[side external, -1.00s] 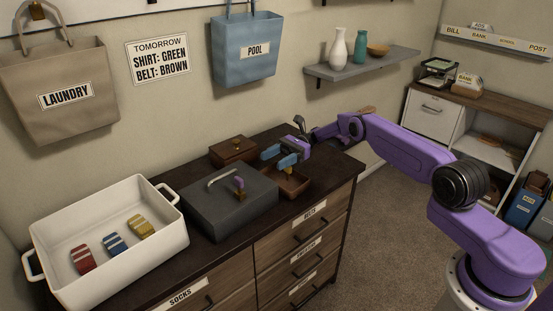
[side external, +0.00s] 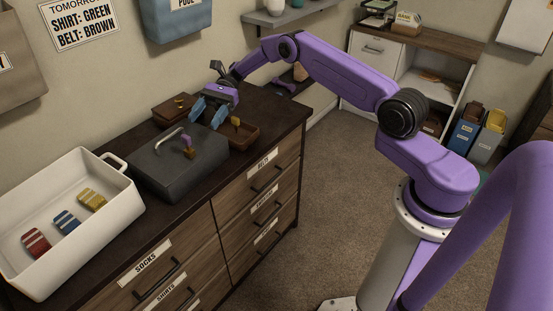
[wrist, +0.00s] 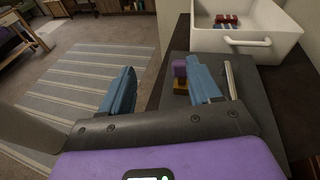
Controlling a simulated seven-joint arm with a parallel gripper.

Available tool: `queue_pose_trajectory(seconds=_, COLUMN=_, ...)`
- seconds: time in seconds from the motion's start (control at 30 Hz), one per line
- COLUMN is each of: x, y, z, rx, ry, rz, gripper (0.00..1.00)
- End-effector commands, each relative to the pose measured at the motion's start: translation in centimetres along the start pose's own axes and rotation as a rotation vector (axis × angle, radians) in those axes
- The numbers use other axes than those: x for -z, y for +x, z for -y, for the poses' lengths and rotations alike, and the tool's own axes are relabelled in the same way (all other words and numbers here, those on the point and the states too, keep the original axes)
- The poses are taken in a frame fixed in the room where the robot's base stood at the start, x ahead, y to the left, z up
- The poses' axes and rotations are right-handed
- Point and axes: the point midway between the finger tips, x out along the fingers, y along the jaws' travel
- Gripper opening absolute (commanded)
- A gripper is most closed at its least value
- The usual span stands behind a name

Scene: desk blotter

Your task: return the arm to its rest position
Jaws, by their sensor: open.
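My gripper (side external: 208,113) is open in the side external view, raised over the dark dresser top (side external: 262,106). Its two blue fingers point down, apart, with nothing seen between them. It hangs above the area between a dark grey lidded box (side external: 165,172) and a small brown tray (side external: 247,141). In the wrist view the fingers (wrist: 160,90) stand wide apart. The right finger overlaps the grey box there, and open floor shows between them. My purple arm reaches from the right to the dresser. A small purple-and-brass piece (side external: 188,147) is on the grey box.
A white bin (side external: 118,205) holds red, blue and yellow striped items at left. A brown wooden box (side external: 170,109) stands behind the gripper. A brass-coloured piece (side external: 236,122) shows at the tray. A wall shelf (side external: 290,18) is above. Carpet (side external: 330,190) lies open right of the dresser.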

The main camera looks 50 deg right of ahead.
Motion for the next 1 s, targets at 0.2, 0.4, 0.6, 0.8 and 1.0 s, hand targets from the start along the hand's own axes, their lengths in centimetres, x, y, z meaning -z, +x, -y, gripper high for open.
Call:
queue_pose_trajectory(seconds=0.2, x=-5.4, y=6.5, z=-3.4, rx=-0.244, ry=-0.174, rz=-0.197, gripper=0.62)
queue_pose_trajectory(seconds=0.4, x=-9.4, y=10.7, z=-9.0, rx=-0.471, ry=-0.381, rz=-0.35, gripper=0.62)
queue_pose_trajectory(seconds=0.6, x=-12.6, y=13.0, z=-15.9, rx=-0.702, ry=-0.633, rz=-0.471, gripper=0.62)
queue_pose_trajectory(seconds=0.8, x=-14.7, y=13.3, z=-23.4, rx=-0.935, ry=-0.924, rz=-0.556, gripper=0.62)
queue_pose_trajectory(seconds=1.0, x=-15.7, y=11.9, z=-30.5, rx=-1.162, ry=-1.252, rz=-0.598, gripper=0.62)
